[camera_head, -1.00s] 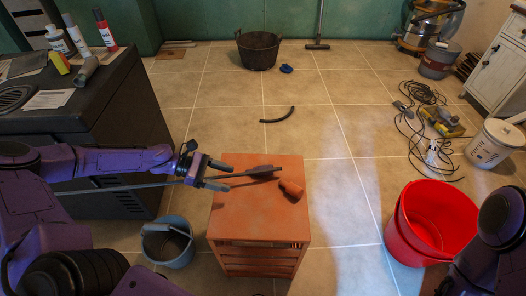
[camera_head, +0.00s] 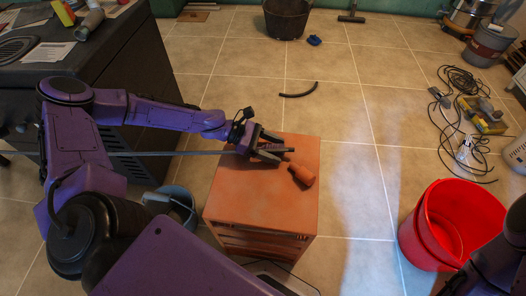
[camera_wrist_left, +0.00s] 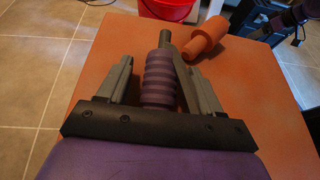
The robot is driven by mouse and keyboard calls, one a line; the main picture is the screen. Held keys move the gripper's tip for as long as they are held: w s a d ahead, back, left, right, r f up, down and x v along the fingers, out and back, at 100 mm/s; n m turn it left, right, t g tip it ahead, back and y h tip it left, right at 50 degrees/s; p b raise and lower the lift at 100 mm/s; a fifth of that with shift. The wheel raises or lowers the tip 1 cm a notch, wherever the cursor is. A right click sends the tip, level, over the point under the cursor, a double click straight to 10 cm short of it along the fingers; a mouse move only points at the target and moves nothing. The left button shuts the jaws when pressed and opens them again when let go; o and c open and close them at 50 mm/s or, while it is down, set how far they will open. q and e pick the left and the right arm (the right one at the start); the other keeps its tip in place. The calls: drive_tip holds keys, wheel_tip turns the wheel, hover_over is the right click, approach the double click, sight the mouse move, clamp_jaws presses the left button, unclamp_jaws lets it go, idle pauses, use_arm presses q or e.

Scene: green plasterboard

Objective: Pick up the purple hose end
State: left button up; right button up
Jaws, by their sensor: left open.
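The purple hose end (camera_head: 271,148) lies on the orange stool (camera_head: 240,190). In the left wrist view it is a ribbed purple cylinder (camera_wrist_left: 159,82) with a thin grey tip pointing away from me. My left gripper (camera_head: 276,149) is open and low over the stool top, with its fingers on either side of the hose end. In the left wrist view the gripper (camera_wrist_left: 152,62) has a gap on the left of the hose end; the right finger is close beside it, and I cannot tell if they touch.
An orange fitting (camera_head: 302,174) lies on the stool just beyond the hose end. A dark counter (camera_head: 110,40) is at the left. Cables (camera_head: 455,110) lie at the right.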

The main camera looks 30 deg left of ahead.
use_arm(q)
clamp_jaws()
